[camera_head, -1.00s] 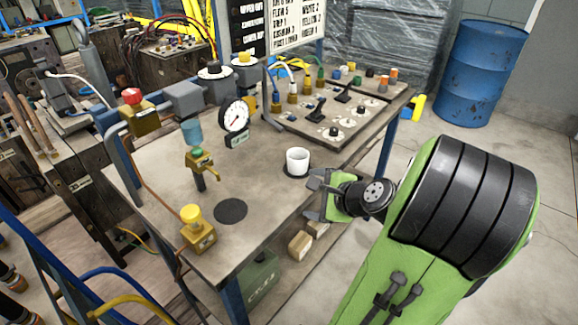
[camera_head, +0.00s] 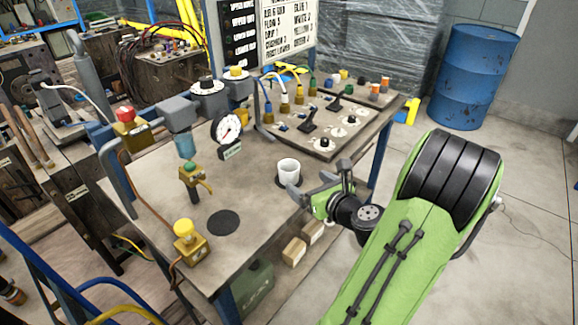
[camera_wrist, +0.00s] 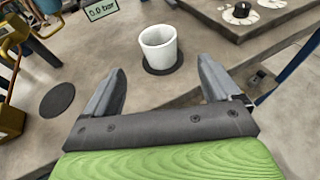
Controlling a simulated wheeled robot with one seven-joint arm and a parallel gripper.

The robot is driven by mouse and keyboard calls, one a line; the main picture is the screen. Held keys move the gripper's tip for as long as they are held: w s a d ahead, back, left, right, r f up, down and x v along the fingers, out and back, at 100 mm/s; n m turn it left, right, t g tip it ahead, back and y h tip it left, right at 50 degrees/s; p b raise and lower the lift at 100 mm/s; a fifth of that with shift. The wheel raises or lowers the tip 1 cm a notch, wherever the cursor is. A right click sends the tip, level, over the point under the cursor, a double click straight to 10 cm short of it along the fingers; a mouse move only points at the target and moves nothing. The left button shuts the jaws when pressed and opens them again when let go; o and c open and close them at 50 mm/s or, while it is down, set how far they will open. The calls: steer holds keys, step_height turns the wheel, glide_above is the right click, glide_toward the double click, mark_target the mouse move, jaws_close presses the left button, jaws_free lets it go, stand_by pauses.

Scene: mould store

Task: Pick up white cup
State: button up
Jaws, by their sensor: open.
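A small white cup (camera_head: 289,171) stands upright on a dark round mat (camera_head: 281,183) near the right edge of the workbench. In the wrist view the white cup (camera_wrist: 159,46) stands ahead of my gripper, between the lines of the two fingers and beyond their tips. My gripper (camera_head: 318,183) is at the bench's right edge, just to the right of the cup and apart from it. In the wrist view my gripper (camera_wrist: 162,80) is open, with nothing between the fingers.
A gauge (camera_head: 228,128) and a brass valve with a green top (camera_head: 191,170) stand left of the cup. A control panel (camera_head: 325,125) with levers and knobs lies behind. An empty dark disc (camera_head: 223,222) and a yellow-topped valve (camera_head: 186,240) are nearer the front left. A blue drum (camera_head: 472,78) stands on the floor.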

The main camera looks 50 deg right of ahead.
mark_target(294, 173)
steer(key=b+x, duration=0.2)
steer(key=x, duration=0.9)
steer(key=shift+a+r, duration=0.15)
steer(key=shift+r, duration=0.05)
steer(key=c, duration=1)
